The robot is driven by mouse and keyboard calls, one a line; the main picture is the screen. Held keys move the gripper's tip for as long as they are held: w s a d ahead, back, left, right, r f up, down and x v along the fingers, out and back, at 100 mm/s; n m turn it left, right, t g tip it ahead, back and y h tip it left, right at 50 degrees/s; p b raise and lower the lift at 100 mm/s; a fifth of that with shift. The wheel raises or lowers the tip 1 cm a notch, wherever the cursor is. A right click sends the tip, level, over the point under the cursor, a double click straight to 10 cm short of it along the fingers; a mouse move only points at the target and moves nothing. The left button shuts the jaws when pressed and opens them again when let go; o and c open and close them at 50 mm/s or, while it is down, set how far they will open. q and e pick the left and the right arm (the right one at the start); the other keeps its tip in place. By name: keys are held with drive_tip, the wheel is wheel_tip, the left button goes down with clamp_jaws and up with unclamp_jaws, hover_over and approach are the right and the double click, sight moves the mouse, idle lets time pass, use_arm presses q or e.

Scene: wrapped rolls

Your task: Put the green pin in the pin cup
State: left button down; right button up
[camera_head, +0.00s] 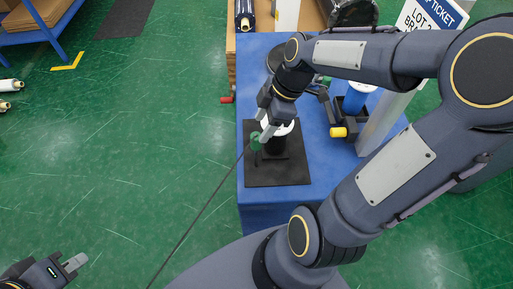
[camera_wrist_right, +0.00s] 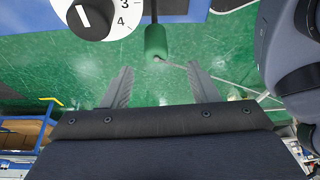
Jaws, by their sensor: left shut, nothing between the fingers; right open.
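The green pin (camera_head: 255,141) is a short green cylinder at the left side of a black stand with a white dial (camera_head: 291,128). In the right wrist view the pin (camera_wrist_right: 155,42) has a dark rod at its upper end and a thin cord at its lower end. My right gripper (camera_head: 264,126) is open above the stand; in its wrist view the fingertips (camera_wrist_right: 160,68) lie on either side of the pin's line, a little short of it. My left gripper (camera_head: 74,264) is shut and empty at the lower left, far from the pin. I cannot clearly identify the pin cup.
The stand is on a black mat (camera_head: 304,174) on the blue table (camera_head: 311,107). A blue-topped roll (camera_head: 357,97) and a yellow-ended part (camera_head: 338,132) are to the right. My right arm crosses the table. Green floor (camera_head: 120,170) on the left is mostly clear.

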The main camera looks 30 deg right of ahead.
sight(254, 142)
drive_tip(key=shift+w+d+f+n, duration=0.1)
drive_tip(key=shift+w+f+n, duration=0.2)
drive_tip(key=shift+f, duration=0.2)
drive_tip(key=shift+w+f+n, duration=0.15)
drive_tip(key=shift+f+n, duration=0.15)
drive_tip(key=shift+f, duration=0.15)
drive_tip(key=x, duration=0.7)
drive_tip(key=shift+s+f, duration=0.15)
drive_tip(key=shift+s, duration=0.15)
clamp_jaws()
